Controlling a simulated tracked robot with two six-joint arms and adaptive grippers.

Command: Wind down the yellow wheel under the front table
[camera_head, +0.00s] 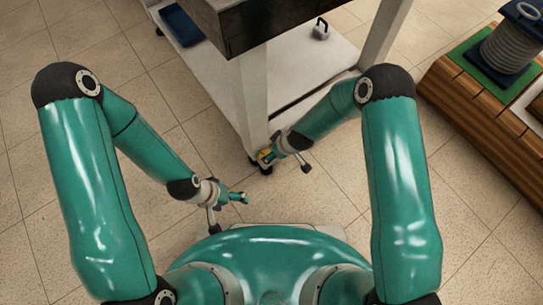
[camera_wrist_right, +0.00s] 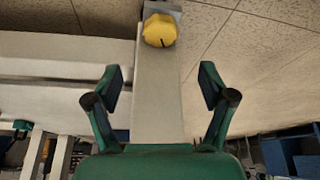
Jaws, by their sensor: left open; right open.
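The yellow wheel (camera_wrist_right: 159,30) is a small round knob with a dark mark, at the foot of a pale table leg (camera_wrist_right: 157,95) in the right wrist view. In the head view a bit of the yellow wheel (camera_head: 264,155) shows at the base of the front table's leg (camera_head: 247,100), partly hidden by my right gripper. My right gripper (camera_wrist_right: 160,82) is open; its fingers stand either side of the leg, and the wheel lies beyond their tips, apart from them. My left gripper (camera_head: 230,212) is open and empty, above the floor left of the leg.
A wooden bench (camera_head: 485,125) with a grey coil (camera_head: 512,45) stands at right. The tiled floor left is clear.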

